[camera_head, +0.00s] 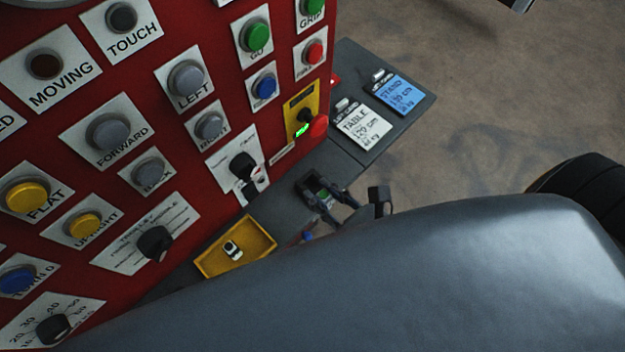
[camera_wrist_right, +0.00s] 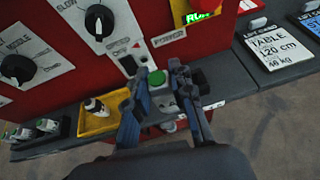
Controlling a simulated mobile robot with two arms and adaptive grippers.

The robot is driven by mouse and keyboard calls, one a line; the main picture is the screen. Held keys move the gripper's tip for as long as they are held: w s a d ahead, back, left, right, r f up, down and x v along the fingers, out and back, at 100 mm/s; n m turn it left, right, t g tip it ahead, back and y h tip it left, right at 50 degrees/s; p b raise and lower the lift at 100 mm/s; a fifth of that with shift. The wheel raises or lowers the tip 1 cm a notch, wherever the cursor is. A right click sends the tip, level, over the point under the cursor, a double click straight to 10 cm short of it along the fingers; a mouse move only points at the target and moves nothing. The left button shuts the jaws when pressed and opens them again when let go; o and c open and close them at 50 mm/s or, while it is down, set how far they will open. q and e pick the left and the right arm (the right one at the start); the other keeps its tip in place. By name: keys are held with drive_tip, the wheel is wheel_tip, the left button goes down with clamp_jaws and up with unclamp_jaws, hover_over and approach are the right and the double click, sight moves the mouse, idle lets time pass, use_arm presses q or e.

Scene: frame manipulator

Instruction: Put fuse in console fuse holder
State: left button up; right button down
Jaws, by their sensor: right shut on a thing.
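My right gripper (camera_head: 324,197) is above the grey ledge, right of the yellow tray. In the right wrist view its fingers (camera_wrist_right: 158,84) are shut around a small fuse (camera_wrist_right: 157,78) with a green top; its lower part is partly hidden by the fingers. The red console (camera_wrist_right: 66,78) stands just behind the gripper. A white plate with a dark square opening (camera_wrist_right: 128,65) is on its lower front, left of the held fuse; I cannot tell for sure that this is the fuse holder.
A yellow tray (camera_head: 206,262) holds one black-and-white fuse (camera_head: 232,250). More fuses (camera_wrist_right: 47,125) stand on the ledge at the left. TABLE (camera_head: 364,127) and STAND (camera_head: 400,93) panels lie to the right. Buttons and knobs cover the console. My grey arm hides the lower right.

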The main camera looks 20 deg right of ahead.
drive_tip(key=s+a+r+n+y, duration=0.1)
drive_tip(key=s+a+r, duration=0.1)
drive_tip(key=s+a, duration=0.1)
drive_tip(key=w+d+f+b, duration=0.1)
drive_tip(key=w+f+b, duration=0.1)
drive_tip(key=w, duration=0.1)
drive_tip(key=w+d+f+b, duration=0.1)
drive_tip(key=w+f+b, duration=0.1)
drive_tip(key=w+b, duration=0.1)
drive_tip(key=w+d+f+b, duration=0.1)
drive_tip(key=w+f+b, duration=0.1)
drive_tip(key=w+f, duration=0.1)
drive_tip(key=shift+w+d+b, duration=0.35)
drive_tip(key=shift+b, duration=0.05)
drive_tip(key=w+f, duration=0.1)
drive_tip(key=w+d+f, duration=0.1)
drive_tip(key=shift+w+f+p, duration=0.25)
drive_tip(key=shift+f+p, duration=0.1)
drive_tip(key=shift+w+f, duration=0.2)
drive_tip(key=shift+f, duration=1.55)
